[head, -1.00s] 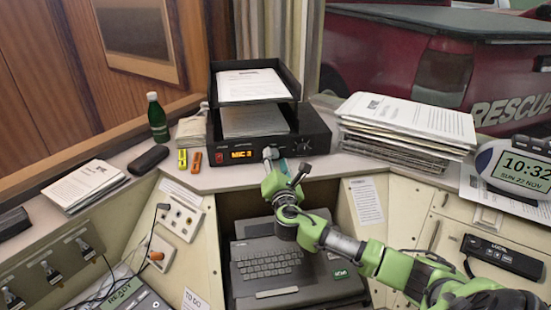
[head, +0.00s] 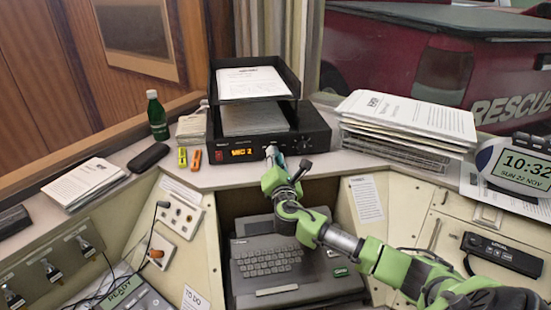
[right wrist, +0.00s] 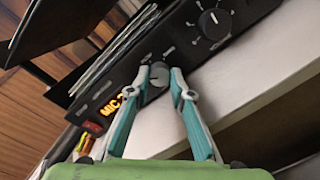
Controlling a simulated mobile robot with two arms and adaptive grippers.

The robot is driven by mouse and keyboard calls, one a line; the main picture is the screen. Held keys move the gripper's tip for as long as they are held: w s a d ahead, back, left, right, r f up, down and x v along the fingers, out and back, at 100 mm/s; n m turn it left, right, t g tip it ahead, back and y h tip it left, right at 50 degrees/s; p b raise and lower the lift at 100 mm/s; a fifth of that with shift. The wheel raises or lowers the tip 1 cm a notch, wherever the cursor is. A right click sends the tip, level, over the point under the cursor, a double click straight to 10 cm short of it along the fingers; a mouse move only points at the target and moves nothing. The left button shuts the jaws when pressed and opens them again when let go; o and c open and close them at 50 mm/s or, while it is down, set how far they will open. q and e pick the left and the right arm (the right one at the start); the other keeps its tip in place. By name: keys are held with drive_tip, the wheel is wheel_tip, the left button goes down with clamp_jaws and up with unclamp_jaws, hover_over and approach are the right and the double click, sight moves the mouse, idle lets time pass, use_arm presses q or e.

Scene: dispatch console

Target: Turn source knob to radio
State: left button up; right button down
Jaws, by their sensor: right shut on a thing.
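The black amplifier box (head: 312,133) stands on the desk with an orange display (head: 242,152) that reads MIC 2 in the head view. My right gripper (head: 273,154) is at its front panel, right of the display. In the right wrist view, the two teal fingers of my right gripper (right wrist: 159,76) are shut on a small dark knob (right wrist: 159,70), one finger on each side. This small knob is the source knob, and the fingers hide it in the head view. My left gripper is not in view.
A larger dial (right wrist: 214,23) sits on the same panel beside the held knob. A paper tray (head: 253,80) stands on the box. A paper stack (head: 405,125) lies to the right. A laptop-like terminal (head: 270,260) is below my right arm.

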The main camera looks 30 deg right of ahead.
drive_tip(key=m+b, duration=0.1)
drive_tip(key=m, duration=0.2)
drive_tip(key=shift+f, duration=0.15)
drive_tip(key=m, duration=0.2)
drive_tip(key=shift+m+b, duration=0.3)
drive_tip(key=shift+b, duration=0.1)
drive_tip(key=m, duration=0.5)
drive_tip(key=shift+y+b, duration=0.4)
drive_tip(key=c, duration=1.8)
unclamp_jaws()
drive_tip(key=shift+s, duration=0.1)
